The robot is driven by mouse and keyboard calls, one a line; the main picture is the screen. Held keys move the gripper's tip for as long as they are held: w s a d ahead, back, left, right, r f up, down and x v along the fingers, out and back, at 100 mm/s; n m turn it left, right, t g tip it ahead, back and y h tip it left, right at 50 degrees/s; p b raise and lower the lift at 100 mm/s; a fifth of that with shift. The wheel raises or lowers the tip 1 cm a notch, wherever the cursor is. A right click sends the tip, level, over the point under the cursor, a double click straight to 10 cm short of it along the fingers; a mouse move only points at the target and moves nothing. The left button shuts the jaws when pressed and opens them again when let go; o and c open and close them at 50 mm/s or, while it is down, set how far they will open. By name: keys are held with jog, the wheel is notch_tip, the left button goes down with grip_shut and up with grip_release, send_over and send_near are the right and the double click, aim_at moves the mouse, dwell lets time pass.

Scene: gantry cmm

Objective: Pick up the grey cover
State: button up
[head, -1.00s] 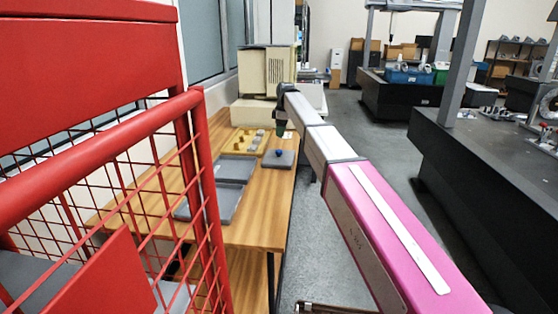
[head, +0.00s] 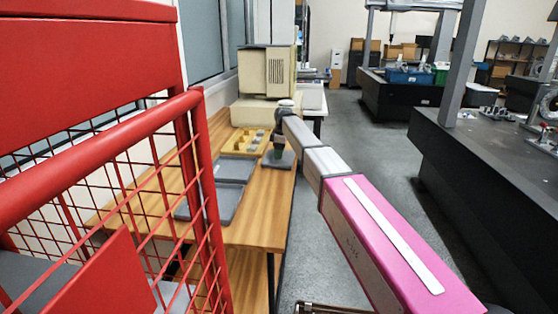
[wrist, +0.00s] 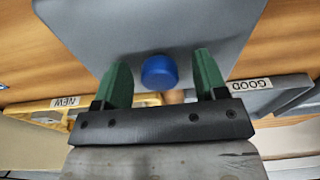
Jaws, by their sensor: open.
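The grey cover (wrist: 105,25) is a flat grey slab with a round blue knob (wrist: 159,71) on top. In the head view the cover (head: 289,161) lies on the wooden table near its right edge, partly hidden by my gripper (head: 279,151). In the wrist view my gripper (wrist: 161,78) is open. Its two green fingers stand on either side of the blue knob, with a gap on each side. I cannot tell how far down the fingertips reach beside the knob.
A yellow tray (wrist: 35,106), labelled NEW, and a grey tray (wrist: 275,97), labelled GOOD, lie close to the cover. Grey trays (head: 229,203) continue along the wooden table (head: 255,232). A red mesh guard (head: 205,200) stands at left. A beige machine (head: 266,72) is behind.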

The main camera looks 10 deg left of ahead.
jog(key=c, duration=1.1)
jog(key=shift+o, duration=0.2)
